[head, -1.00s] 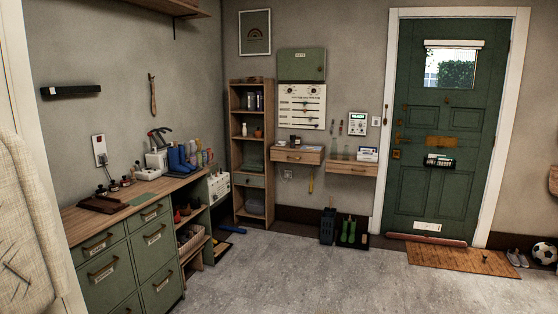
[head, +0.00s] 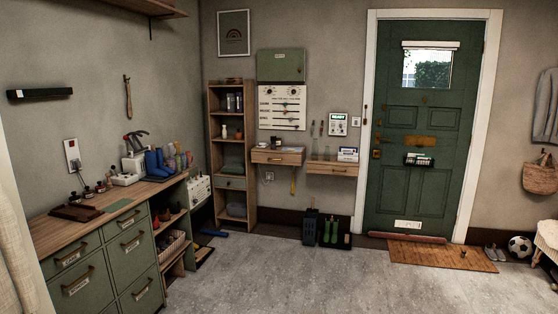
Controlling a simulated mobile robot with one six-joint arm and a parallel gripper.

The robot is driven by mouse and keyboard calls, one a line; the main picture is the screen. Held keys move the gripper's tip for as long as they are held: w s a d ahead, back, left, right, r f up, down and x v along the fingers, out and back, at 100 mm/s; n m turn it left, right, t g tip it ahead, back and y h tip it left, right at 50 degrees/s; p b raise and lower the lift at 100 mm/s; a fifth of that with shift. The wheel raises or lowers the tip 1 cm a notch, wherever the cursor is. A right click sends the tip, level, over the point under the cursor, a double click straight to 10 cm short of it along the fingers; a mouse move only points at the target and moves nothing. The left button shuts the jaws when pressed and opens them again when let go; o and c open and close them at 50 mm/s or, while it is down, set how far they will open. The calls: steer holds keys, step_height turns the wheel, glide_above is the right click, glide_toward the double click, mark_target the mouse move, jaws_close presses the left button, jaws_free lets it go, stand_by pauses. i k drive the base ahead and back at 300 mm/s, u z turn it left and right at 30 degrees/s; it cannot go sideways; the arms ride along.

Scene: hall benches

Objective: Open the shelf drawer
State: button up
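A tall wooden shelf unit (head: 250,150) stands in the back corner. All of these are across the room from me. My gripper is not in view.
A green cabinet (head: 98,262) with a wooden top runs along the left wall. The grey floor (head: 320,285) ahead is clear.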

mark_target(293, 159)
steer(key=z, duration=0.05)
steer(key=i, duration=1.6)
steer(key=z, duration=0.25)
steer(key=i, duration=2.3)
steer(key=u, duration=0.2)
